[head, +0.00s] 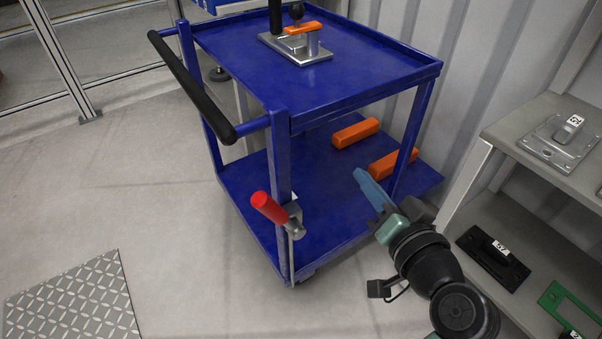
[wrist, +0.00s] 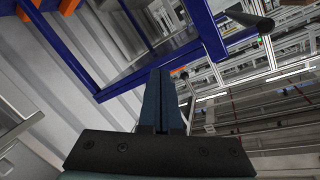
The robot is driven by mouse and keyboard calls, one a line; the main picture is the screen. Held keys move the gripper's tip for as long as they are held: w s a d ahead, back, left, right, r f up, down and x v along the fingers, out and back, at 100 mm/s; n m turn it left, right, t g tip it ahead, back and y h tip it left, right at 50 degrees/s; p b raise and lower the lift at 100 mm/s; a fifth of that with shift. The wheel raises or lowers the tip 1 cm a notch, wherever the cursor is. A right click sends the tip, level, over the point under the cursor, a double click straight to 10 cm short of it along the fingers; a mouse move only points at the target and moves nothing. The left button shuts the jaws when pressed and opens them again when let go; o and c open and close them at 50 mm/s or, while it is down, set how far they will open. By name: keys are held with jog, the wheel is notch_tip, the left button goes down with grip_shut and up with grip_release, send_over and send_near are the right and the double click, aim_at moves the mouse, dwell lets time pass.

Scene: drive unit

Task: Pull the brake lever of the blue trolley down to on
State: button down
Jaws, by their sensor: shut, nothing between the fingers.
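The blue trolley (head: 325,85) stands in the middle of the head view, with a top tray and a lower shelf. Its brake lever (head: 268,208) has a red handle and sits on a grey pivot low on the near post. The handle points up and to the left, tilted. My gripper (head: 361,176) is shut and empty, to the right of the lever and apart from it, in front of the trolley's right side. In the wrist view my gripper's fingers (wrist: 160,78) are together, and blue trolley posts (wrist: 204,32) show beyond. The red handle is not visible there.
Orange blocks (head: 356,133) lie on the lower shelf, and a metal clamp (head: 296,48) stands on the top tray. A black push handle (head: 190,85) juts out left. A grey shelf unit (head: 490,165) with plates stands right.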

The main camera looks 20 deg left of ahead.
aim_at(278, 216)
jog(key=s+f+m+g+y+p, duration=0.1)
jog(key=s+f+m+y+p, duration=0.1)
jog(key=s+f+y, duration=0.2)
jog(key=s+f, duration=0.2)
jog(key=s, duration=0.1)
jog(key=shift+a+g, duration=0.35)
jog(key=shift+g, duration=0.05)
jog(key=w+a+f+b, duration=0.1)
jog(key=w+a, duration=0.3)
jog(key=a, duration=0.6)
jog(key=shift+a+f, duration=0.3)
jog(key=shift+a, duration=0.1)
jog(key=shift+s+a+f+y+b, duration=0.15)
jog(key=shift+s+a+y+b, duration=0.15)
jog(key=shift+b, duration=0.45)
